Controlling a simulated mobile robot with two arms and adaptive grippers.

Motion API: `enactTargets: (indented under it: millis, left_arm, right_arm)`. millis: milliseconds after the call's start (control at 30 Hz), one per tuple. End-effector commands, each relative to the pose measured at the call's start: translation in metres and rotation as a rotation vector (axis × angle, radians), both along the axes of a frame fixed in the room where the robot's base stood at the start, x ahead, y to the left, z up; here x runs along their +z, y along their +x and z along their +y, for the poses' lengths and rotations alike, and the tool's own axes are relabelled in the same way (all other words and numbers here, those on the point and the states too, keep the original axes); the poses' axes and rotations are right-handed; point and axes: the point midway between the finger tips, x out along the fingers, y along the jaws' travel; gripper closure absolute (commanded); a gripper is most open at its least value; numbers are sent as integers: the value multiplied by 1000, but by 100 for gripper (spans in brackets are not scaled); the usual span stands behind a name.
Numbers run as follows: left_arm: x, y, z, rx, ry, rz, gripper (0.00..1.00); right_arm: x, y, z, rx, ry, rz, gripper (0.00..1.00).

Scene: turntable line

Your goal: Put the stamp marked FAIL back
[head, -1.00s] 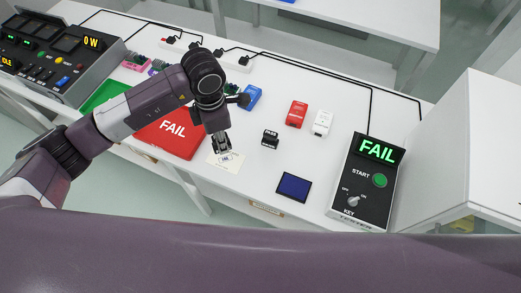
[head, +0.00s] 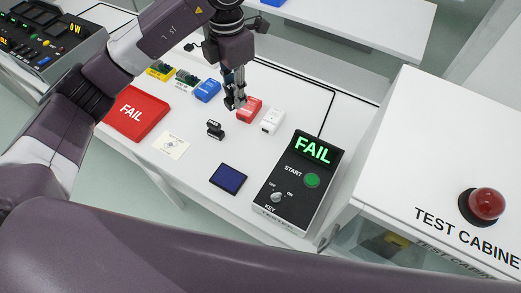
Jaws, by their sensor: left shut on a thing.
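My left gripper (head: 235,98) is shut on a small dark object, which I take to be the FAIL stamp; its label is not readable here. The gripper holds it over the white table, just left of the red box (head: 249,109). The other stamp (head: 215,129) stands on the table below and left of the gripper. A dark blue ink pad (head: 228,179) lies nearer the front edge. A pale card (head: 171,145) with a printed mark lies to the left. My right gripper is not in view.
A red FAIL tray (head: 136,113) is at the left. A white box (head: 272,121) stands beside the red box. The tester (head: 299,180) shows a green FAIL. The test cabinet (head: 440,165) with a red dome is at right. A blue box (head: 207,90) stands left of the gripper.

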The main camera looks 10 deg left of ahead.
Motion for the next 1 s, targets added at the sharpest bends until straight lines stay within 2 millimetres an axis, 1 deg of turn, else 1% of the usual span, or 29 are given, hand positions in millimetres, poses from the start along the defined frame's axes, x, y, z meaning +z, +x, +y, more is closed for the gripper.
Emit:
enactTargets:
  millis: [33, 67, 167, 267, 333, 500, 633, 733, 867, 1000]
  left_arm:
    - [-1, 0, 0, 5, 0, 1, 96]
    - [-4, 0, 0, 7, -1, 2, 96]
    - [-19, -1, 0, 7, -2, 7, 96]
    - [-41, -2, 0, 8, 0, 10, 96]
    - [-60, -2, 1, 8, 0, 9, 96]
    - [-106, -2, 1, 8, 0, 9, 96]
    - [-134, -1, 1, 8, 0, 6, 96]
    - [-148, 0, 1, 6, -1, 3, 96]
    - [-157, 0, 1, 6, 1, 2, 96]
    - [-177, -1, 1, 7, 1, 5, 96]
  right_arm:
    - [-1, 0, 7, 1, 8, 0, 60]
    - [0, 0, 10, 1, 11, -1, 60]
    - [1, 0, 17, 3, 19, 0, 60]
    - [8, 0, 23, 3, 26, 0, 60]
    - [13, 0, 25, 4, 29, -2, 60]
    - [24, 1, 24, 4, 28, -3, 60]
    - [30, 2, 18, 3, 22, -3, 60]
    - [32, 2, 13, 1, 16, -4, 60]
    - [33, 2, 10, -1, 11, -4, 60]
    - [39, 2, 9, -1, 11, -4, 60]
